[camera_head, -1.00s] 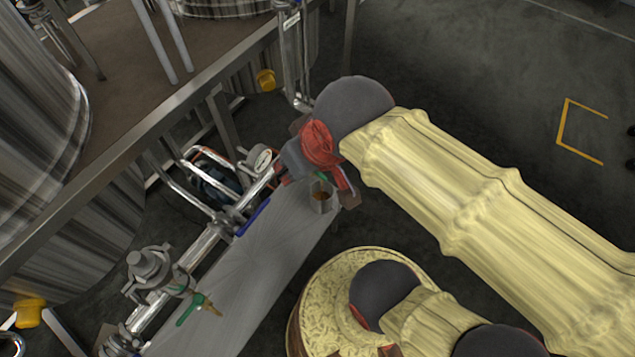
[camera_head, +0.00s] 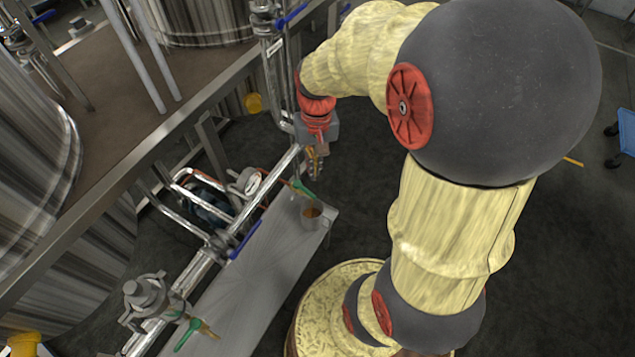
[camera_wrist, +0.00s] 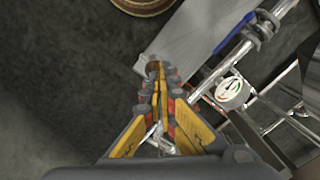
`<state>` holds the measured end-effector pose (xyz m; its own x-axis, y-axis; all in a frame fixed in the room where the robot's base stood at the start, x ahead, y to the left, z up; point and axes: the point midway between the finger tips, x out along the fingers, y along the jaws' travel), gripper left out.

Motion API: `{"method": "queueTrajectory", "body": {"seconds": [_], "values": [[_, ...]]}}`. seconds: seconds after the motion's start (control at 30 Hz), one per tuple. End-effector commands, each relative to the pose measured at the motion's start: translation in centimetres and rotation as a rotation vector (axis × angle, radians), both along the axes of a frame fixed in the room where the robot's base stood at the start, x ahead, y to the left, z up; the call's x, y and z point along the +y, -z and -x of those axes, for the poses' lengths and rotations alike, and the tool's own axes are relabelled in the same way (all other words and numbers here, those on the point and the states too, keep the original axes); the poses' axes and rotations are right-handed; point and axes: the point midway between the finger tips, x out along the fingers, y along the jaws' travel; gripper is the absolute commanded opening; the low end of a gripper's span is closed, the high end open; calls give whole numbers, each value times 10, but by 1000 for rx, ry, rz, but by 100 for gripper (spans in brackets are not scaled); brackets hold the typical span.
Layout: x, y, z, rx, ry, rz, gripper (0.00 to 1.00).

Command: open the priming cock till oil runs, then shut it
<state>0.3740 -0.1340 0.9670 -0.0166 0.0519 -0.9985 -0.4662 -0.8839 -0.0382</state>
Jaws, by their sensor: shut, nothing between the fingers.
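A cock with a green handle (camera_head: 303,191) sits at the far end of the pipe, above the metal bench. A metal cup (camera_head: 312,221) with brown liquid in it stands on the bench just below this cock. I cannot make out a running stream. A second green-handled cock (camera_head: 186,334) with a brass spout is on the pipe at the lower left. My gripper (camera_head: 317,174) is shut and empty, above and beyond the far cock and apart from it. In the wrist view my gripper's fingers (camera_wrist: 158,72) are together and partly cover the cup; the far cock is hidden or unclear there.
A pressure gauge (camera_head: 246,181) and a blue-handled valve (camera_head: 246,241) lie along the pipe left of the bench (camera_head: 240,290). A platform with steel tanks (camera_head: 30,130) stands at the left. Dark floor beyond the bench is clear.

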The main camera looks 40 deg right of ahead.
Motion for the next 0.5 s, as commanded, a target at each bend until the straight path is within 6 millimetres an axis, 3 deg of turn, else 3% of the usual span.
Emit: {"method": "queueTrajectory", "body": {"seconds": [0.2,0.5], "values": [[-55,68,-25,117,221,-80,0],[-117,176,-48,220,546,-160,0]]}}
